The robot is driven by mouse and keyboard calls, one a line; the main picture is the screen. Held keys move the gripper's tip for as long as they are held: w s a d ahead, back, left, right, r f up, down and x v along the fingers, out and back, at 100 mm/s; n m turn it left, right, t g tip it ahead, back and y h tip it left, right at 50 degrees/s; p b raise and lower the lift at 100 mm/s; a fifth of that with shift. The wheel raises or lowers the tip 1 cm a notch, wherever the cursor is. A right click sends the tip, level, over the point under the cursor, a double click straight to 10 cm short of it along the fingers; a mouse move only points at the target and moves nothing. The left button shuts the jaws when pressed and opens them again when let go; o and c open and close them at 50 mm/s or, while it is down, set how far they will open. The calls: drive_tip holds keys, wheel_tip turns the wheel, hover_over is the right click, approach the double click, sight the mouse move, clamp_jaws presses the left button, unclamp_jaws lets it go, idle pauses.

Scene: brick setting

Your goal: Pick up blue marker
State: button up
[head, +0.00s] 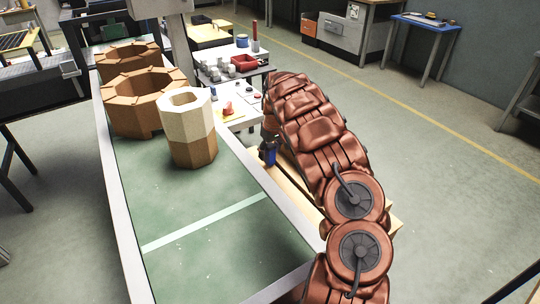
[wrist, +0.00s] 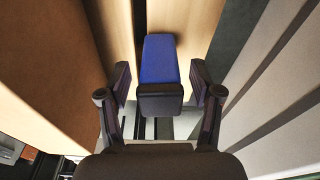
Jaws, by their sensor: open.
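The blue marker (wrist: 160,62) is a blue block-like body with a black end in the wrist view. It lies between the two dark fingers of my gripper (wrist: 160,82), with a visible gap on each side. My gripper is open and does not appear to touch it. In the head view a small blue patch, seemingly the marker (head: 270,157), shows beside the far end of my arm. My arm hides most of the gripper there.
A light wooden surface (head: 292,190) lies under my arm. To its left is a green-topped conveyor (head: 190,215) with a two-tone octagonal piece (head: 190,145) and brown ring-shaped pieces (head: 143,92). A white table (head: 240,120) with small parts stands behind. Open floor lies to the right.

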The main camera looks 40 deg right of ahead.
drive_tip(key=shift+f, duration=0.4)
drive_tip(key=shift+c, duration=0.3)
clamp_jaws()
